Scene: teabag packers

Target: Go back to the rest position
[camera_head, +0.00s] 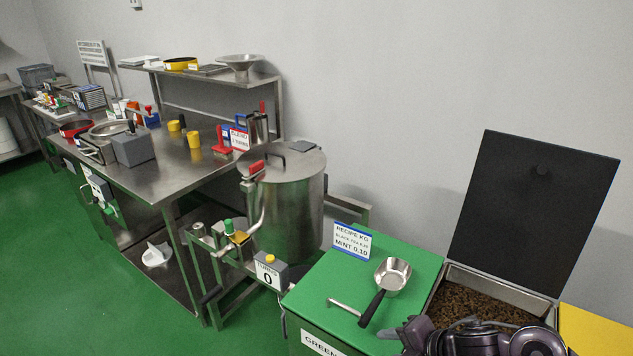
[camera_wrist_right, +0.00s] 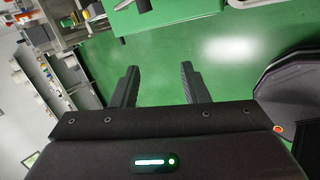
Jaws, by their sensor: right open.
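My right gripper (camera_wrist_right: 158,68) shows in the right wrist view with its two dark fingers apart and nothing between them. Green floor (camera_wrist_right: 215,85) lies beyond the fingers. Part of a dark arm of mine shows at the bottom right of the head view, in front of the open tea bin (camera_head: 497,287); no gripper fingers can be made out there. My left gripper is in neither view. A metal scoop (camera_head: 392,274) with a black handle lies on the green bin lid (camera_head: 325,282), apart from the visible arm part.
The bin's black lid (camera_head: 535,210) stands open against the wall. A steel drum (camera_head: 288,205) stands left of the green bin, beside a long steel bench (camera_head: 185,172) with cups and tools. A yellow surface (camera_head: 595,335) is at the far right. Green floor is clear at left.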

